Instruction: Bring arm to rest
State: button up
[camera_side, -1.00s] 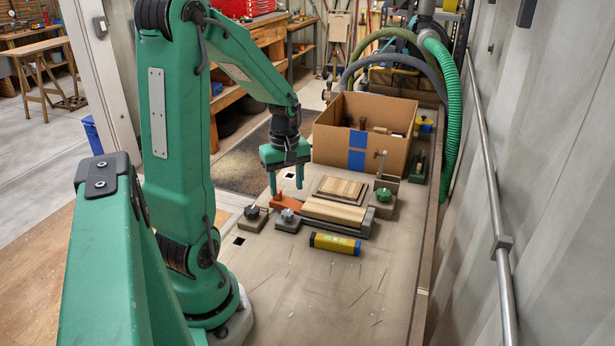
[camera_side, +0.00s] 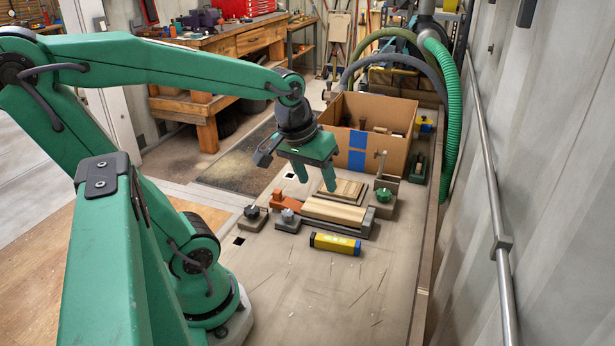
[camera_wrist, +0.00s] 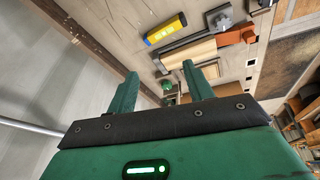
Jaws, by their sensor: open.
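My gripper (camera_side: 315,178) is green with two fingers and hangs above the worktable (camera_side: 300,285). It is open and empty, its fingers apart, with the wooden boards below and beyond it. It also shows in the wrist view (camera_wrist: 160,82). My arm reaches across from the left, its forearm nearly level. The light wooden boards (camera_side: 335,212) lie on the table beside a dark grey clamp fixture.
An open cardboard box (camera_side: 394,151) with blue tape stands behind the boards. A yellow and blue block (camera_side: 335,244), an orange piece (camera_side: 288,200) and a green-knobbed clamp (camera_side: 384,195) are on the table. A rail and wall bound the right side. The near tabletop is clear.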

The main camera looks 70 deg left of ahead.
jog(key=s+d+r+m+t, duration=0.1)
jog(key=s+d+r+m, duration=0.2)
jog(key=d+m, duration=0.3)
jog(key=shift+s+t+h, duration=0.15)
jog(key=shift+t+h, duration=0.25)
